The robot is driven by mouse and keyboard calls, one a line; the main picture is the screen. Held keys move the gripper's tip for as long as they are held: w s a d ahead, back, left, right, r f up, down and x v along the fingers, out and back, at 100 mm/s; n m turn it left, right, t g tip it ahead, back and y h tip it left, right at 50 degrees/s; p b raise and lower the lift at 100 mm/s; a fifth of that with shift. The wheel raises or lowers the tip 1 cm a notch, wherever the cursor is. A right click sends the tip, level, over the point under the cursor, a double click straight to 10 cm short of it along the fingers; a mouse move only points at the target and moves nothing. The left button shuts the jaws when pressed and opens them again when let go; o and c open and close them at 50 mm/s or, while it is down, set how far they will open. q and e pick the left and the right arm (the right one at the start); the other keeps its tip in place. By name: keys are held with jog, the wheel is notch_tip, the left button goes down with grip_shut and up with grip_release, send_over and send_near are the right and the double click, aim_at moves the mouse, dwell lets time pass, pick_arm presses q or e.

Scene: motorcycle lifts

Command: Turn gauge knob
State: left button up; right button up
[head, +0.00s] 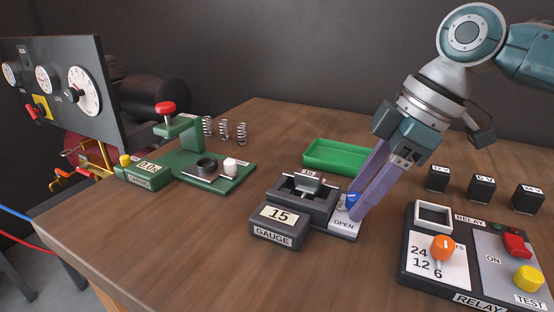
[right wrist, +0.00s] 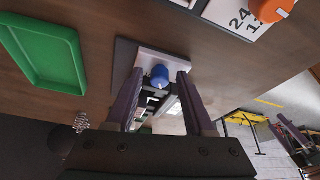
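The gauge (head: 277,236) is a dark grey box with a display reading 15 and a GAUGE label, on the wooden table. A vise-like dark fixture (head: 290,205) adjoins it behind. On its right is a white plate marked OPEN (head: 343,224), carrying a small blue knob (head: 351,200). My right gripper (head: 357,204) reaches down to the knob with purple fingers. In the right wrist view the knob (right wrist: 160,76) sits between the open fingertips (right wrist: 160,74), with a visible gap on each side. The fingers partly hide the knob in the head view. My left gripper is not in view.
A green tray (head: 338,157) lies behind the fixture. The relay box (head: 432,290) with orange, red and yellow controls stands right. Several black blocks (head: 481,188) sit behind it. A green spring tester (head: 205,172) and springs (head: 224,130) are left. Bare table lies at front left.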

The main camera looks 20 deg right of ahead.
grip_shut()
jog(key=shift+r, duration=0.1)
dwell(0.3)
jog(key=shift+p, duration=0.4)
jog(key=m+p, duration=0.1)
jog(key=p, duration=0.1)
jog(key=m+p, duration=0.1)
jog(key=p, duration=0.2)
jog(key=m+t+h+p, duration=0.1)
jog(key=m+p, duration=0.1)
jog(key=shift+s+a+r, duration=0.1)
jog(key=shift+a+r, duration=0.1)
jog(key=shift+r, duration=0.05)
jog(key=shift+f+m+t+h+p, duration=0.3)
jog(key=shift+m+p, duration=0.6)
jog(key=shift+p, duration=0.25)
jog(key=shift+o, duration=0.7)
grip_release()
